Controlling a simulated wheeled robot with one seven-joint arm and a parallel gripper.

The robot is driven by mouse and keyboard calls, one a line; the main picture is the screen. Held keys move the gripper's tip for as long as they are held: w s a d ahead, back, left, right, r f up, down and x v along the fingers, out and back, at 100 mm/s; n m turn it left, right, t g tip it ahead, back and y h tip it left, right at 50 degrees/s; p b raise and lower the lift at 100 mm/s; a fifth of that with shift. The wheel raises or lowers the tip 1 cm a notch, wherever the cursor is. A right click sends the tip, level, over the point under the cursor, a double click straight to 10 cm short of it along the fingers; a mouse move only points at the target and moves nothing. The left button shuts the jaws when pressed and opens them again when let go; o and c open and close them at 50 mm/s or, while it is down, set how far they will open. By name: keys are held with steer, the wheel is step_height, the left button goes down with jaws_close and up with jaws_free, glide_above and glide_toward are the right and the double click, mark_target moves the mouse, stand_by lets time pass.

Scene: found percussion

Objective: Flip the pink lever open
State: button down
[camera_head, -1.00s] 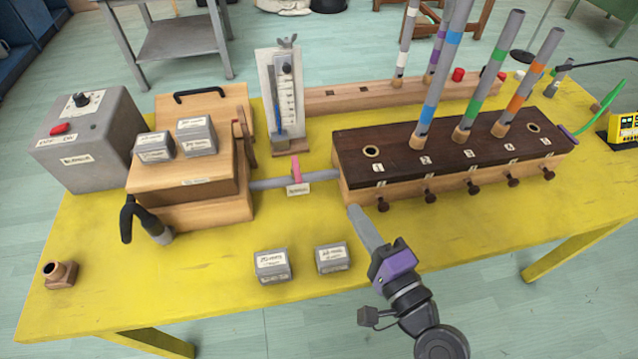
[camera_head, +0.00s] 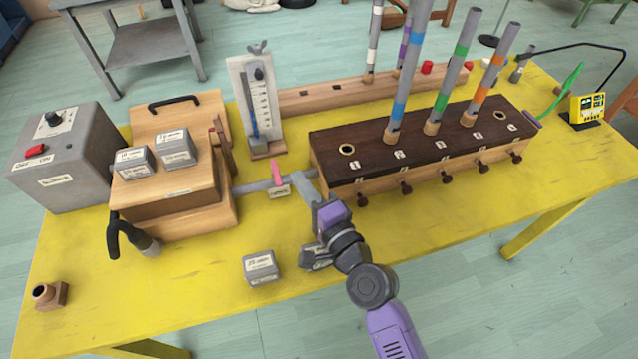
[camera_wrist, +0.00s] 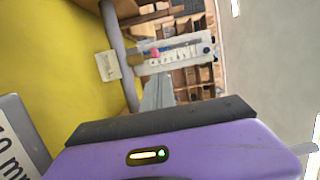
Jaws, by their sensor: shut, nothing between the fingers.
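The pink lever (camera_head: 277,173) stands upright on the grey pipe (camera_head: 252,187) between the wooden bellows box and the dark-topped pipe chest. A small label (camera_head: 280,192) hangs below it. In the wrist view the pink lever (camera_wrist: 155,52) shows as a small pink spot just beyond the fingertips. My gripper (camera_head: 299,178) is shut and empty, its grey fingertips just right of the lever. I cannot tell whether they touch it. The fingers also show in the wrist view (camera_wrist: 158,90).
The pipe chest (camera_head: 420,140) with several standing tubes is close on the right. The bellows box (camera_head: 185,195) with weights is on the left. A gauge board (camera_head: 255,105) stands behind the lever. A grey weight (camera_head: 261,266) lies in front on the yellow table (camera_head: 200,290).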

steer(key=shift+s+a, duration=0.2)
steer(key=shift+a, duration=0.6)
